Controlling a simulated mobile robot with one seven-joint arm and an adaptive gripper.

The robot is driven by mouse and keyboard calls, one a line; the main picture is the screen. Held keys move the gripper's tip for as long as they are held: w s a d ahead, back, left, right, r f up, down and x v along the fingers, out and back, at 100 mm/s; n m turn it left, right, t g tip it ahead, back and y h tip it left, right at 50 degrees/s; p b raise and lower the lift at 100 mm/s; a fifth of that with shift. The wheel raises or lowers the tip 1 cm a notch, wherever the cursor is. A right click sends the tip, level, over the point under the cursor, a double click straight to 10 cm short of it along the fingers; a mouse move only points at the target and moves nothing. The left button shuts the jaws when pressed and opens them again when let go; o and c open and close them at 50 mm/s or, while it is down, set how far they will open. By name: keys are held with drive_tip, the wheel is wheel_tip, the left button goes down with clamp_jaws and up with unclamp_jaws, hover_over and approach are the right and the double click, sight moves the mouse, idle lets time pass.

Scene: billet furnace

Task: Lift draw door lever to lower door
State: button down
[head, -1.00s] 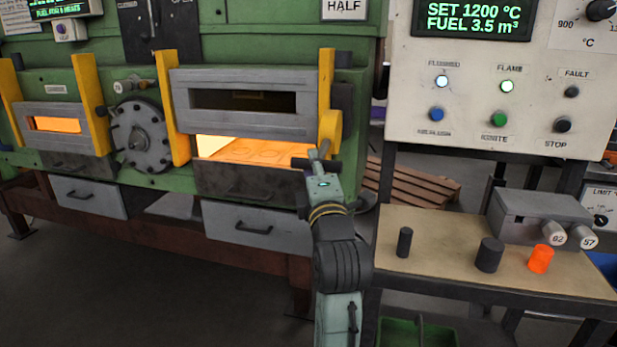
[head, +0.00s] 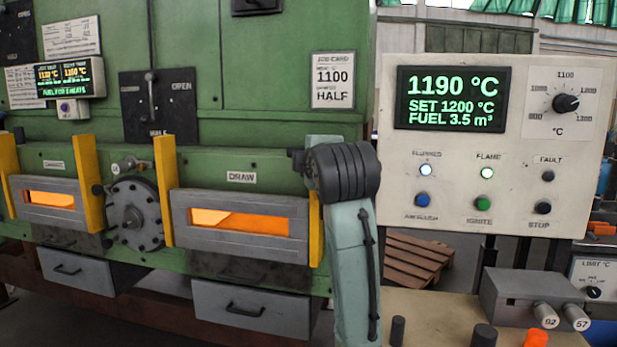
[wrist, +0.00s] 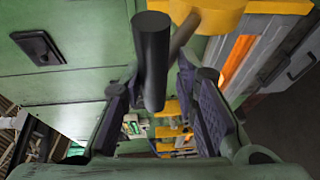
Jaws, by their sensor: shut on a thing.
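The grey draw door (head: 240,247) is down across the draw opening below the DRAW label, with orange glow showing through its slot. In the wrist view, the draw door lever's dark cylindrical handle (wrist: 152,55) stands between the fingers of my gripper (wrist: 155,85). A rod joins the handle to a yellow bracket (wrist: 215,14). My gripper is shut on the handle. In the head view my arm covers most of the lever and the gripper, at the right end of the door. The door's edge and slot also show at the right in the wrist view.
The control panel (head: 470,150) stands close to the right of my arm and reads 1190 °C. A bench (head: 430,312) with dark cylinders and an orange one lies below it. Yellow guide posts (head: 164,190) flank the doors. Drawers (head: 250,312) are below.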

drive_tip(key=shift+w+d+r, duration=0.2)
drive_tip(key=shift+w+r, duration=0.05)
drive_tip(key=shift+r, duration=0.15)
drive_tip(key=shift+w+d+r+g, duration=0.1)
drive_tip(key=shift+r+g, duration=0.2)
drive_tip(key=shift+r, duration=0.5)
drive_tip(key=c, duration=1.6)
unclamp_jaws()
drive_tip(key=shift+c, duration=0.2)
drive_tip(key=shift+o, duration=1)
drive_tip(key=shift+w+d+f, duration=0.1)
drive_tip(key=shift+w+f, duration=0.05)
drive_tip(key=shift+w, duration=0.15)
drive_tip(key=shift+f, duration=0.15)
drive_tip(key=shift+s, duration=0.1)
